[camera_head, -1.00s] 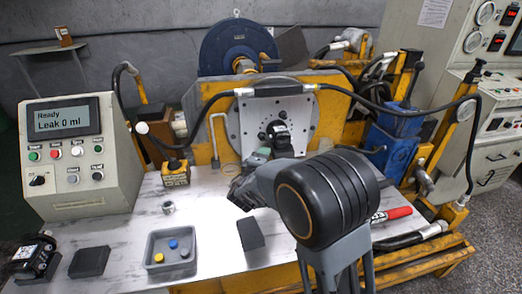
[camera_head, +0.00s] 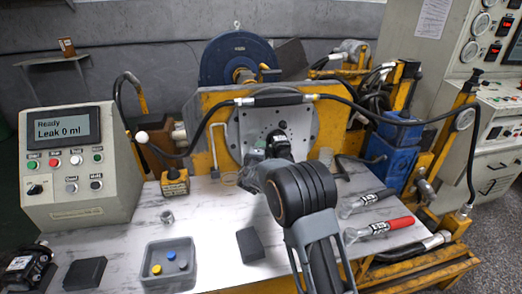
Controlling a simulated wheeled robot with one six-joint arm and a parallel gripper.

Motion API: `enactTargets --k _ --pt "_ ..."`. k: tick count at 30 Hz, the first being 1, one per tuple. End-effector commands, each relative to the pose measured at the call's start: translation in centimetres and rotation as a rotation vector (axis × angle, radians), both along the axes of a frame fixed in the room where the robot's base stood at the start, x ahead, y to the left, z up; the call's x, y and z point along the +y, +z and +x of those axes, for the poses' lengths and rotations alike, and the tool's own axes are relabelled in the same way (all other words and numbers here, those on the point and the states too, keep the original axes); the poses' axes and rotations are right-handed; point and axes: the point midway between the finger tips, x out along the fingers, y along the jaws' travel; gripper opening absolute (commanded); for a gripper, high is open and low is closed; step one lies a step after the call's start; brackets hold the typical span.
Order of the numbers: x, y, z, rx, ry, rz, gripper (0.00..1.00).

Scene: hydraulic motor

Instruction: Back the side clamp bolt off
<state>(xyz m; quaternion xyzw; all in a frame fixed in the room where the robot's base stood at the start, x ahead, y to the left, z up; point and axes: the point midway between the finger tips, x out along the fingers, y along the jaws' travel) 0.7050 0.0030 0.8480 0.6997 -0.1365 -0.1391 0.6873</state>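A grey round mounting plate (camera_head: 300,117) stands on the yellow frame (camera_head: 205,100), with a small dark motor body (camera_head: 279,147) at its middle. A pale bent bar (camera_head: 214,150) stands at the left of the plate. I cannot make out which part is the side clamp bolt; it may be hidden or too small. My arm reaches up from the bottom toward the plate. My gripper end (camera_head: 250,166) is just below and left of the motor, largely covered by my own arm. I cannot see its fingers clearly or whether it touches anything.
A control box (camera_head: 75,165) reading "Leak 0 ml" stands at left. A grey tray (camera_head: 148,264) with blue and yellow caps and a dark block (camera_head: 250,245) lie in front. A black hose (camera_head: 400,118) arches over the frame.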

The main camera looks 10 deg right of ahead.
Motion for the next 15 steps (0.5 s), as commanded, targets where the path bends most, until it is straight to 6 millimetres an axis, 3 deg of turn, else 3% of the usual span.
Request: enactTargets --k 15 --pt "-0.47 -0.02 1.11 0.000 0.000 -0.001 0.48"
